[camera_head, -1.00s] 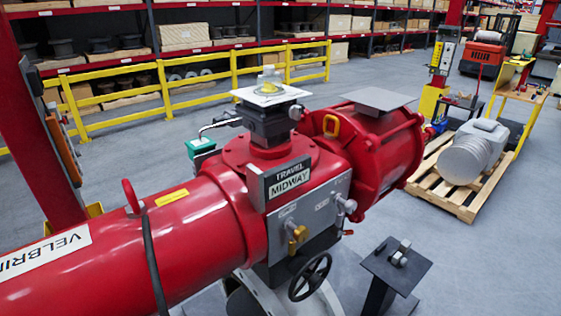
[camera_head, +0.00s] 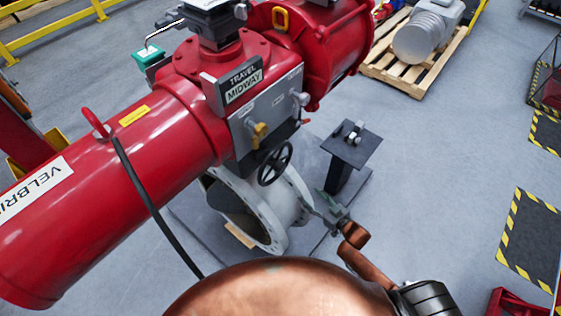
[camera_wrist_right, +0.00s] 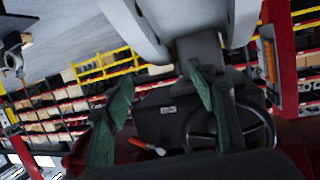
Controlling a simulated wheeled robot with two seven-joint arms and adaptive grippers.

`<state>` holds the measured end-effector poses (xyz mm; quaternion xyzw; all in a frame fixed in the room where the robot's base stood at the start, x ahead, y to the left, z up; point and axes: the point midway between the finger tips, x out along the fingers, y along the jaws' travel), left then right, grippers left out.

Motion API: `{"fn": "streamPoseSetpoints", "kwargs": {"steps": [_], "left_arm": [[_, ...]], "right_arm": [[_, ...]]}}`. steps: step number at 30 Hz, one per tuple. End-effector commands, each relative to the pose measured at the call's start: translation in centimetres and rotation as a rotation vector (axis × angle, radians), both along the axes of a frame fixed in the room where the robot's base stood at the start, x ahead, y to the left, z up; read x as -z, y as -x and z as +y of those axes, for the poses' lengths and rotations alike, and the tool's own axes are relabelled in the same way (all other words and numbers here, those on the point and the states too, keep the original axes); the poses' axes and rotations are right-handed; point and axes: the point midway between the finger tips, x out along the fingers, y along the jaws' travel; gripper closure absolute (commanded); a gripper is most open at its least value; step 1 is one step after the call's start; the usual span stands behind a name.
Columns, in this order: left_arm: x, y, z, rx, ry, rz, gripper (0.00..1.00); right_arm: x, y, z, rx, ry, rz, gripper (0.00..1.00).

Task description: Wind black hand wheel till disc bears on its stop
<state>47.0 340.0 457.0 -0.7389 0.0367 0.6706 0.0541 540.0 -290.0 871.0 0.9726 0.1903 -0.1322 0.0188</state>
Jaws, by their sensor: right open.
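The black hand wheel (camera_head: 275,163) stands upright on the lower front of the red valve actuator (camera_head: 165,140), below its grey panel. A sign (camera_head: 244,85) on the actuator reads "TRAVEL MIDWAY". The pale flanged valve body (camera_head: 292,208) is below the wheel; I cannot make out the disc or its stop. My right gripper (camera_head: 336,212) is to the right of and below the wheel, apart from it. In the right wrist view its green fingers (camera_wrist_right: 163,98) are spread and empty, and the right finger partly covers the wheel (camera_wrist_right: 262,128). My left gripper is not in view.
A yellow handle (camera_head: 259,135) sits just above the wheel. A dark pedestal (camera_head: 352,148) stands right of it. A black cable (camera_head: 145,200) hangs at the left. A pallet (camera_head: 395,72) with a grey machine is behind. Floor at right is mostly clear.

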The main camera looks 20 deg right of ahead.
Motion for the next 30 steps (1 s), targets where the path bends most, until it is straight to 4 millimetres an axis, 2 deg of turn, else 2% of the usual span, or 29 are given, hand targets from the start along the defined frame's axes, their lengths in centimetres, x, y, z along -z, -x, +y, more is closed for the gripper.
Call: {"fn": "streamPoseSetpoints", "kwargs": {"steps": [1, 3, 6, 9, 14, 24, 30], "left_arm": [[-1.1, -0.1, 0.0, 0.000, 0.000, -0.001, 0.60], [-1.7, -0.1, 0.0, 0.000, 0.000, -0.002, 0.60], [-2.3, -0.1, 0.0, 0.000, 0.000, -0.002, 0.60], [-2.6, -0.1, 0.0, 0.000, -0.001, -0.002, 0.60], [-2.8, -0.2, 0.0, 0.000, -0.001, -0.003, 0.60], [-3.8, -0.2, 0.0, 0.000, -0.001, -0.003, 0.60], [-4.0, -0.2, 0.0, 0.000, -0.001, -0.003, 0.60]], "right_arm": [[-4.8, -0.8, 1.7, -0.048, -0.030, -0.058, 0.48], [-9.6, -1.1, 3.8, -0.105, -0.072, -0.119, 0.48], [-14.4, -1.1, 6.1, -0.169, -0.119, -0.178, 0.48], [-17.0, -0.8, 7.4, -0.206, -0.146, -0.210, 0.48], [-18.0, -1.4, 8.4, -0.221, -0.160, -0.221, 0.48], [-18.0, -5.6, 11.3, -0.218, -0.159, -0.222, 0.48], [-17.8, -6.9, 12.2, -0.218, -0.158, -0.220, 0.48]]}}
